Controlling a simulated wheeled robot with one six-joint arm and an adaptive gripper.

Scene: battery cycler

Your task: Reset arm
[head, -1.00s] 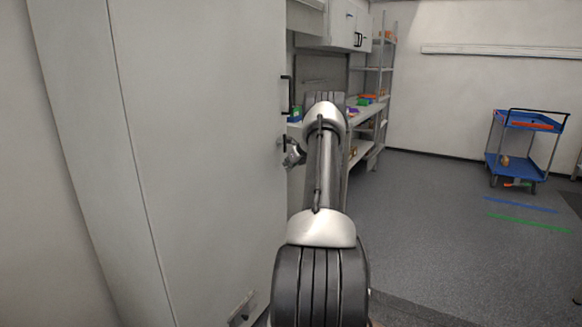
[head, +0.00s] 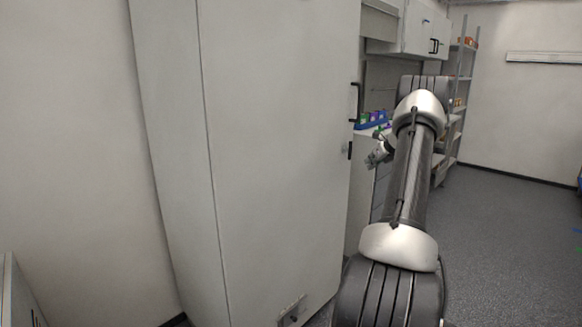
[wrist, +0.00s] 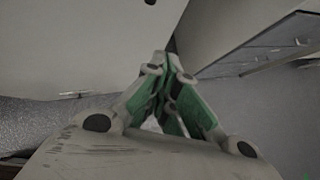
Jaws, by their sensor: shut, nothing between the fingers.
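My gripper (wrist: 166,62) shows in the wrist view with its green-padded fingers meeting at the tips. It is shut and nothing shows between the fingers. In the head view my arm reaches up and forward at the right of centre. A part of my gripper (head: 378,155) shows small to the left of the arm, near the right edge of a tall pale cabinet (head: 270,140). It seems apart from the cabinet, though the gap is hard to judge.
The cabinet has a dark handle (head: 355,100) on its right edge. Behind my arm are a bench with a blue tray (head: 370,121), wall cupboards (head: 412,28) and a metal shelf rack (head: 462,90). Open grey floor (head: 500,230) lies at the right.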

